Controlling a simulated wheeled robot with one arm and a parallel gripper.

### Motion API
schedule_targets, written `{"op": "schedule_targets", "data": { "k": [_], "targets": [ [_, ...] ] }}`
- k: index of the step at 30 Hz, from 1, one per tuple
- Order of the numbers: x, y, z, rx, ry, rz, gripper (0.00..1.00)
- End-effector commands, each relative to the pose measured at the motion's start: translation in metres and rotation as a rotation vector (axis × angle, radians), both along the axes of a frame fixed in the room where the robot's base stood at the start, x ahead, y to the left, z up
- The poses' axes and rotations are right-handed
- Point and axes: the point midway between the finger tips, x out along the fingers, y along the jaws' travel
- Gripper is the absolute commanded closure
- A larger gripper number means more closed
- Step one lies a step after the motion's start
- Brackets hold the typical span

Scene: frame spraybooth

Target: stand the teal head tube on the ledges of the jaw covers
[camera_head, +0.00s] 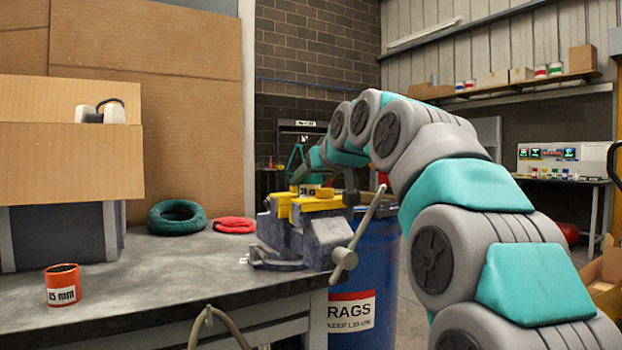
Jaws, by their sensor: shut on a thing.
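The vise (305,238) is at the bench's front right corner, with yellow jaw covers (318,204) on top. A small tube-like piece with a "38" label (308,190), with teal at its edge, shows just above the covers and looks upright; I take it as the teal head tube. My gripper (311,176) is at the far end of my arm, over the vise, and is shut on this piece. The fingers are too small and too hidden to make out. I cannot tell whether the tube touches the ledges or hangs just above them.
The vise handle (358,235) sticks out right, before a blue rags drum (370,285). Mid-bench (165,270) is clear.

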Motion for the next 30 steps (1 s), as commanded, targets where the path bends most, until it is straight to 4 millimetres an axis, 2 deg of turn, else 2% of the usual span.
{"op": "schedule_targets", "data": {
  "k": [18, 19, 28, 30],
  "targets": [
    [0.0000, 0.0000, -0.0081, 0.000, 0.000, 0.000, 1.00],
    [0.0001, -0.0001, -0.0081, 0.000, 0.000, 0.000, 0.35],
    [0.0000, 0.0001, -0.0087, 0.000, 0.001, 0.000, 0.01],
    [0.0001, 0.0002, -0.0088, 0.000, 0.001, 0.000, 0.01]
  ]
}}
